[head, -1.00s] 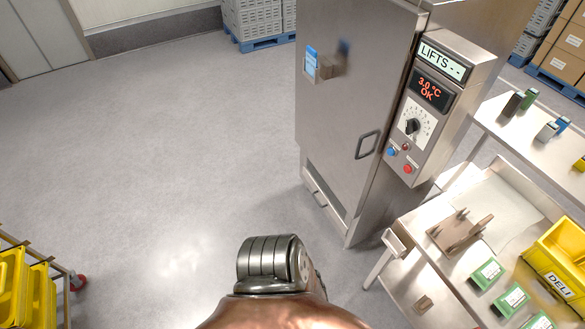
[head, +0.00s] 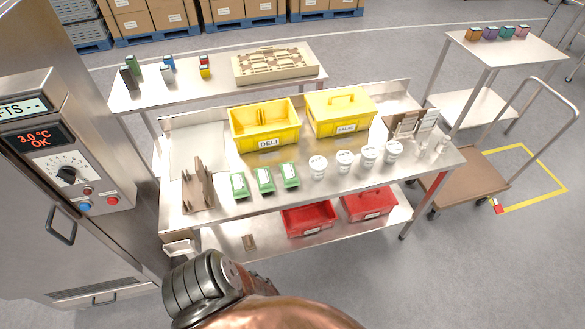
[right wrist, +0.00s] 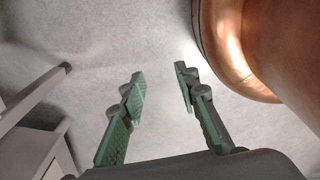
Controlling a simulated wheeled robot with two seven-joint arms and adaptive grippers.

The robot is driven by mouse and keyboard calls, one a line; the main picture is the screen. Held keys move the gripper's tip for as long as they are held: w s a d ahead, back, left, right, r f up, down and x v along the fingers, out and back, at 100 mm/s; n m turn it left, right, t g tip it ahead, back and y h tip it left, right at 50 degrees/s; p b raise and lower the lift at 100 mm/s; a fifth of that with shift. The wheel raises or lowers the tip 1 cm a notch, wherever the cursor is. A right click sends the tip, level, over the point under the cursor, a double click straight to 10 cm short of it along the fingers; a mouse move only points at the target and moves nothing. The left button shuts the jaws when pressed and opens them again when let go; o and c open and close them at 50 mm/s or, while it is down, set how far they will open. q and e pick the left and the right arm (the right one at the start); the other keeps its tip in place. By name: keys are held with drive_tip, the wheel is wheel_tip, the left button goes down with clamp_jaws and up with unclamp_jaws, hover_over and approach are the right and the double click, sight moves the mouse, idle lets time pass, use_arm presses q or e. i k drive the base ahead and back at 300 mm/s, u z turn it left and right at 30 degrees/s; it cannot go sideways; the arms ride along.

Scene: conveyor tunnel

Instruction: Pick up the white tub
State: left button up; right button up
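Several white tubs with lids stand in a row on the steel table (head: 290,184) in the head view, among them a leftmost tub (head: 318,166), a second tub (head: 344,161) and a rightmost tub (head: 392,152). All are upright. My right gripper (right wrist: 160,71) shows in the right wrist view with its two green-padded fingers apart and nothing between them, over bare grey floor. No tub shows in that view. My left gripper is not in view.
Green packs (head: 264,179) and a brown rack (head: 198,188) stand left of the tubs. A yellow DELI bin (head: 265,141) and a yellow lidded box (head: 341,125) are behind. Red bins (head: 308,221) sit on the lower shelf. A steel cabinet (head: 50,245) stands at left.

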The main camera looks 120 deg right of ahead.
sight(317, 163)
drive_tip(key=z, duration=4.25)
